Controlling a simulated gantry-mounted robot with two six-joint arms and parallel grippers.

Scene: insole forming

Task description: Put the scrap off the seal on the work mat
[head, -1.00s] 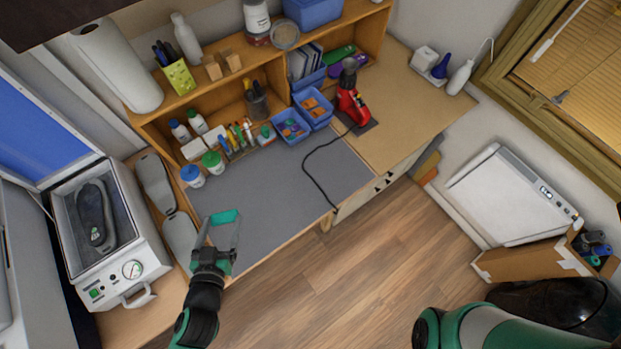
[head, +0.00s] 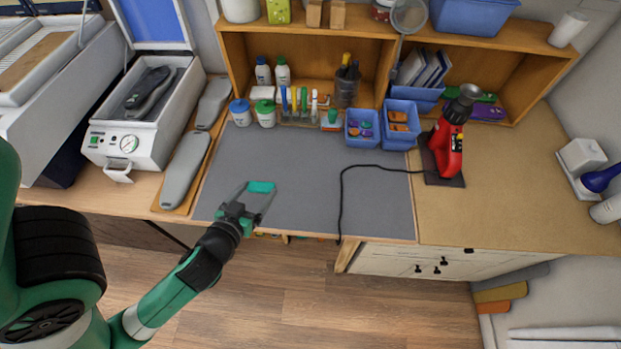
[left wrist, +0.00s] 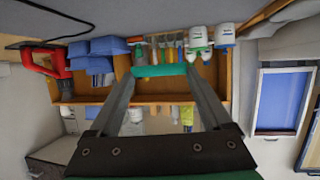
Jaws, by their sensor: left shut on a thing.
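My left gripper (head: 258,194) is shut on a small teal scrap (head: 262,187), held between its fingertips. In the head view they show over the front left part of the grey work mat (head: 330,200); the scrap's exact height is hard to tell. In the left wrist view the scrap (left wrist: 160,71) spans the tips of both fingers, with the shelf behind. The forming press (head: 130,147) stands open at the left with a dark insole form (head: 150,88) inside. Its seal is too small to make out clearly. My right gripper is not in view.
Two grey insole shapes (head: 185,170) lie left of the mat. Bottles, pens and blue bins (head: 362,128) line the mat's back edge. A red tool (head: 447,140) stands at right, its black cable (head: 341,200) crossing the mat. The mat's middle is clear.

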